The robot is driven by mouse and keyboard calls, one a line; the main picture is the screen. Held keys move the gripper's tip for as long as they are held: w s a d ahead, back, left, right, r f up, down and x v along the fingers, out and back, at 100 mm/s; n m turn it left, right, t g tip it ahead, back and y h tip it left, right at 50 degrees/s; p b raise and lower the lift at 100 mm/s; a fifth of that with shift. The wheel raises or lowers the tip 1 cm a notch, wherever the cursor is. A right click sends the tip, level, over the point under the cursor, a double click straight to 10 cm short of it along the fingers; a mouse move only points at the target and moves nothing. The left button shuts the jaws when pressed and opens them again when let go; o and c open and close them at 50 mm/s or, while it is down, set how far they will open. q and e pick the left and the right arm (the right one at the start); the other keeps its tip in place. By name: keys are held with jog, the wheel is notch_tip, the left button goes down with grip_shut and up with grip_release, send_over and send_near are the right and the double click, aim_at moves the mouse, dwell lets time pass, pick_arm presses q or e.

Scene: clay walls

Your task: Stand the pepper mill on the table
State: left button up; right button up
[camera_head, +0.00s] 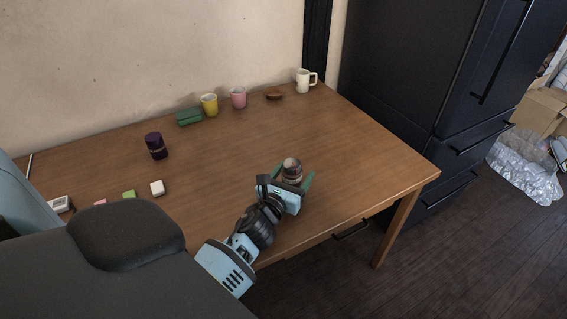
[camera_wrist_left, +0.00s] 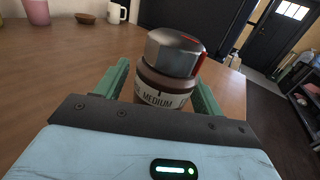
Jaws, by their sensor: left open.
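The pepper mill (camera_head: 292,165) has a shiny metal cap and a brown body. It appears to stand upright on the wooden table (camera_head: 225,150), near its front right part. In the left wrist view the pepper mill (camera_wrist_left: 172,58) shows a pale band reading "MEDIUM" and a red mark on the cap. My left gripper (camera_head: 294,174) is open, with one green finger on each side of the mill. I cannot tell whether either finger touches it. The mill's base is hidden behind the gripper. My right gripper is not in view.
A green case (camera_head: 189,117), yellow cup (camera_head: 209,105), pink cup (camera_head: 238,98), brown bowl (camera_head: 273,94) and white mug (camera_head: 303,82) line the back. A dark purple jar (camera_head: 156,146) stands left, with small blocks in front. The table's middle is clear. A dark fridge (camera_head: 400,80) stands right.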

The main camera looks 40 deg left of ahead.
pick_arm(q)
jog(key=v, duration=1)
jog(key=shift+s+f+b, duration=0.15)
jog(key=shift+b, duration=0.2)
jog(key=shift+v, duration=0.8)
